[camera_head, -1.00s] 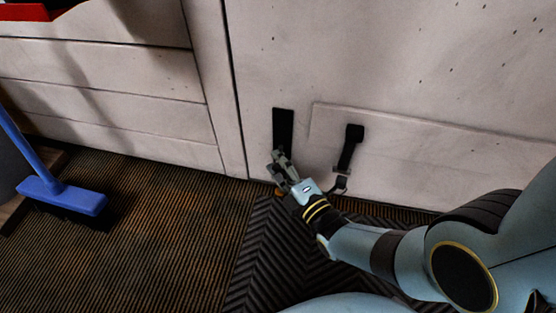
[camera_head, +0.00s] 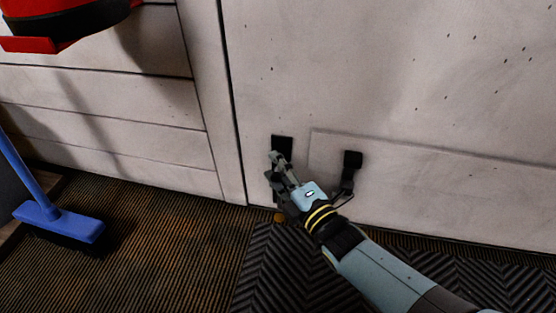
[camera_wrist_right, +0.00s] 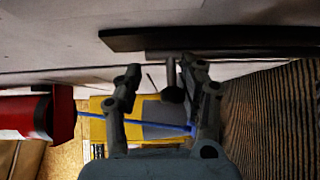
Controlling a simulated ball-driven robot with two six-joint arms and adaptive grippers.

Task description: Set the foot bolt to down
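The foot bolt (camera_head: 283,142) is a black plate low on the pale door, near its left edge. Its lower part is hidden by my right gripper (camera_head: 277,160). The right wrist view shows the black plate (camera_wrist_right: 210,38) with a dark rod along it, and a dark knob (camera_wrist_right: 173,92) on a short stem. The knob lies between the fingers of my right gripper (camera_wrist_right: 160,78), closer to the right-hand finger. The fingers are apart, with a gap left of the knob. Contact with the knob cannot be told. My left gripper is not in view.
A second black fitting (camera_head: 351,162) with a bent lower end is on the door, right of my gripper. A blue broom (camera_head: 58,220) stands at the left. A red object (camera_head: 65,25) hangs at top left. A dark ribbed mat (camera_head: 285,270) lies below the door.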

